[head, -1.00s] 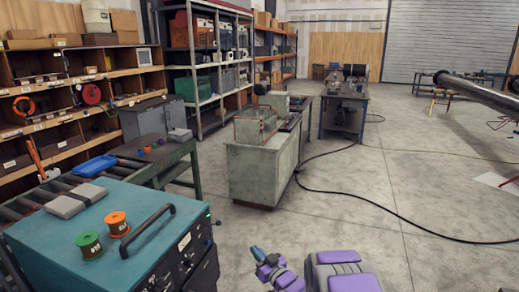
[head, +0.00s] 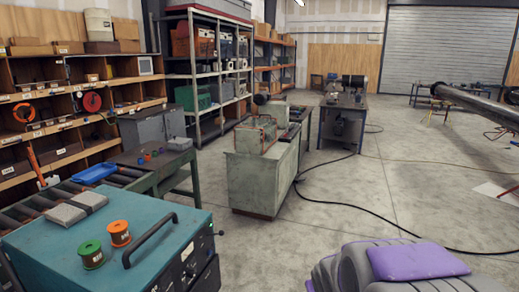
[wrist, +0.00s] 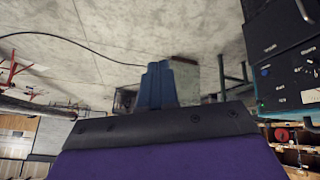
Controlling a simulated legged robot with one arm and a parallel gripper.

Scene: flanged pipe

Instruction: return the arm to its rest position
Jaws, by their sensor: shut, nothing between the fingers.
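My gripper (wrist: 156,84) shows in the wrist view, its blue-grey fingers together with nothing between them. The wrist view is turned over, with the concrete floor at the top. In the head view my folded purple and grey arm (head: 415,262) fills the bottom right, and the fingers are hidden there. The gripper is apart from everything around it.
A teal machine (head: 60,240) with a green spool (head: 91,254) and an orange spool (head: 120,233) stands at the left. A pale green cabinet (head: 255,185) stands ahead. A black cable (head: 345,212) crosses the open floor. A long pipe (head: 475,103) is at the far right.

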